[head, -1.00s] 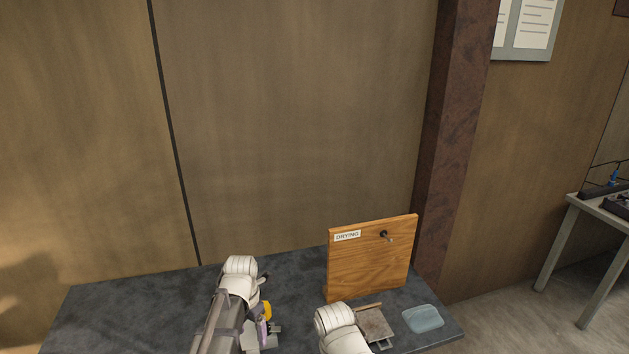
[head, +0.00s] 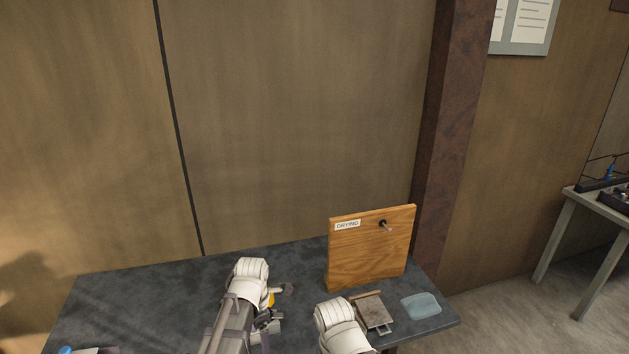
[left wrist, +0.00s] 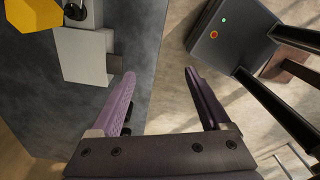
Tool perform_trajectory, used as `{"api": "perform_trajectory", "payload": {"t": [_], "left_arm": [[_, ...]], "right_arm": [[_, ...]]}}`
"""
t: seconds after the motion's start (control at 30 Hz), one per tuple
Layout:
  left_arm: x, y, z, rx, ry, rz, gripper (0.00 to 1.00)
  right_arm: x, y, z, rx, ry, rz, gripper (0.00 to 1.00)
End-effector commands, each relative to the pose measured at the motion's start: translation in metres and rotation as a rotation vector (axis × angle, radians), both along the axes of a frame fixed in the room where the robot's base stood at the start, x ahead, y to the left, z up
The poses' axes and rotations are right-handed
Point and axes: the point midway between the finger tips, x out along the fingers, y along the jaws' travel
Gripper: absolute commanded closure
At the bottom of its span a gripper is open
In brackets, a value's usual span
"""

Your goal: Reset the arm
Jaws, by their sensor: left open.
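My left arm comes in from below in the head view, over the dark table (head: 130,300). Its gripper there is mostly hidden behind the arm. In the left wrist view my left gripper (left wrist: 158,82) is open, with two purple fingers apart and nothing between them. They hang over the table's edge. My right arm shows only its white joint at the bottom of the head view; its gripper is out of view.
A yellow piece (left wrist: 32,15) and a pale block (left wrist: 82,55) sit left of the fingers. A wooden board marked DRYING (head: 365,255) with a peg stands at the back right. A small plate (head: 375,313) and a translucent blue pad (head: 421,305) lie in front.

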Motion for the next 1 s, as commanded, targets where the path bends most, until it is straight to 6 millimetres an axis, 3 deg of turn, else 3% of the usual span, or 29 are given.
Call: {"api": "perform_trajectory", "payload": {"t": [0.27,0.7,0.9,1.0], "left_arm": [[-0.031,-0.026,0.0,0.013,0.023,-0.582,0.2],[-0.093,-0.068,0.0,0.016,0.106,-1.856,0.2],[-0.112,-0.078,0.0,0.007,0.143,-2.266,0.2],[-0.117,-0.08,0.0,0.002,0.155,-2.383,0.2]], "right_arm": [[0.0,0.0,-0.001,0.0,0.0,0.0,0.5],[0.0,0.0,-0.001,0.0,0.0,0.0,0.5],[0.0,0.0,-0.001,0.0,0.0,0.0,0.5],[0.0,0.0,-0.002,0.0,0.0,0.0,0.5]]}}
